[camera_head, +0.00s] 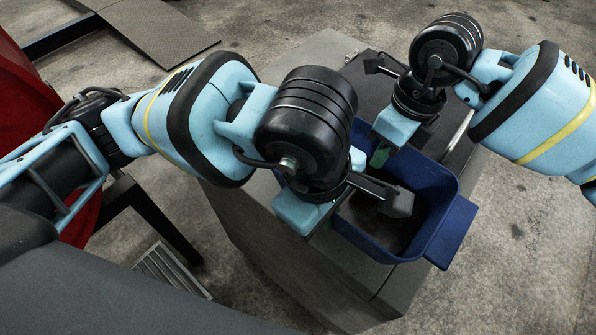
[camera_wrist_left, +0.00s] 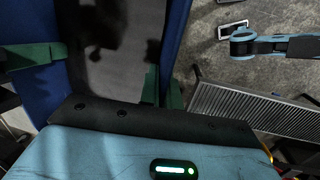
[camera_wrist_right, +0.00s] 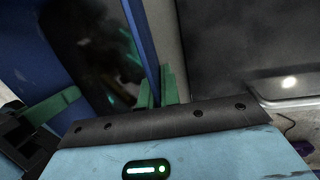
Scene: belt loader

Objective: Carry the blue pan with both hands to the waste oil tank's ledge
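The blue pan (camera_head: 452,232) is open-topped with a dark inside, at or just above a grey boxy body (camera_head: 255,225). I cannot tell whether it touches that body, or whether the body is the waste oil tank. My left gripper (camera_head: 330,215) is at the pan's near left side. In the left wrist view its green fingers (camera_wrist_left: 163,92) close on either side of the blue wall. My right gripper (camera_head: 378,155) is at the far side. In the right wrist view its green fingers (camera_wrist_right: 157,90) straddle the wall there. The arms hide much of the rim.
A dark top with a metal bar (camera_head: 460,130) lies beyond the pan. A red object (camera_head: 20,100) and dark legs (camera_head: 155,215) stand at the left. A floor grate (camera_head: 170,270) lies below, and a dark mat (camera_head: 155,30) behind. Concrete floor at right is clear.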

